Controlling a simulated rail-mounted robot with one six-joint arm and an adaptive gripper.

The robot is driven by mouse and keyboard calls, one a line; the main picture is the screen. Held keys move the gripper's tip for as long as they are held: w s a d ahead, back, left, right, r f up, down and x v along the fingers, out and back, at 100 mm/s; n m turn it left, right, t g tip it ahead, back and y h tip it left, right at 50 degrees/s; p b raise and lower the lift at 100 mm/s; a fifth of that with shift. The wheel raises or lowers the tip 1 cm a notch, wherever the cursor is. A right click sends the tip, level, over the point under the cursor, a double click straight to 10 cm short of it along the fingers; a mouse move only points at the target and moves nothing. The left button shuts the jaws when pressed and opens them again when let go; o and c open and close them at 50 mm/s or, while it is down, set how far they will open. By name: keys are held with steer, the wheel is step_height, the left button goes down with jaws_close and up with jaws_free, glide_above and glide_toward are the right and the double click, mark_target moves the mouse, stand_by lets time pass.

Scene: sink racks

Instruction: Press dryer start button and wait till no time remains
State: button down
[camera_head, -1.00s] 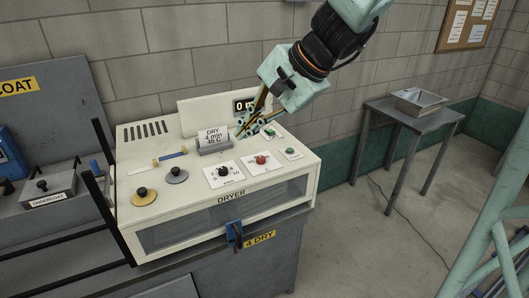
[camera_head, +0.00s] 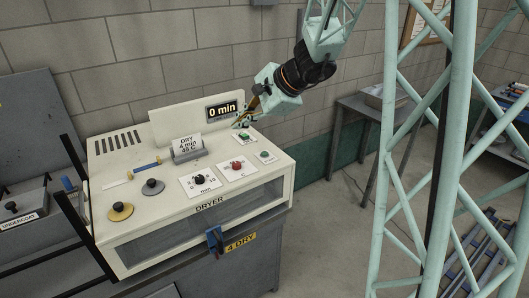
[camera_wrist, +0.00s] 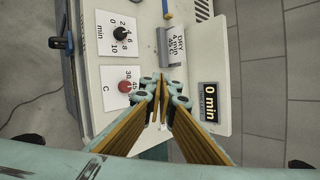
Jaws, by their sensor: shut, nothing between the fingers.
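The white dryer (camera_head: 115,166) stands on a grey bench by the wall. Its display (camera_head: 222,111) reads "0 min", and the display also shows in the wrist view (camera_wrist: 209,103). A green switch (camera_head: 244,137) and a round green button (camera_head: 264,155) sit at the right of the top panel. My gripper (camera_head: 240,122) is shut and empty, just behind the green switch and below the display. In the wrist view its fingertips (camera_wrist: 160,88) lie between the red knob and the display. They hide the green controls there. I cannot tell whether the tips touch the panel.
A black minute knob (camera_head: 199,179) and red temperature knob (camera_head: 237,166) are on the panel. A card (camera_head: 187,143) reads "DRY 4 min 45 C". A side table (camera_head: 372,112) stands to the right.

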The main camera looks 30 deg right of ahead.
steer(key=w+d+f+m+h+p, duration=0.1)
steer(key=w+d+f+m, duration=0.1)
steer(key=d, duration=0.4)
steer(key=w+d+f+m+t+p, duration=0.1)
steer(key=w+d+f+m, duration=0.2)
steer(key=w+d+f, duration=0.1)
steer(key=d+f, duration=0.1)
steer(key=d, duration=0.1)
steer(key=shift+d+h, duration=0.35)
steer(key=shift+h, duration=0.05)
steer(key=shift+f, duration=0.25)
steer(key=b, duration=0.3)
glide_above(265, 154)
steer(key=shift+w+f, duration=0.15)
steer(key=shift+f, duration=2.8)
steer(key=shift+f+b, duration=1.1)
steer(key=shift+b, duration=0.15)
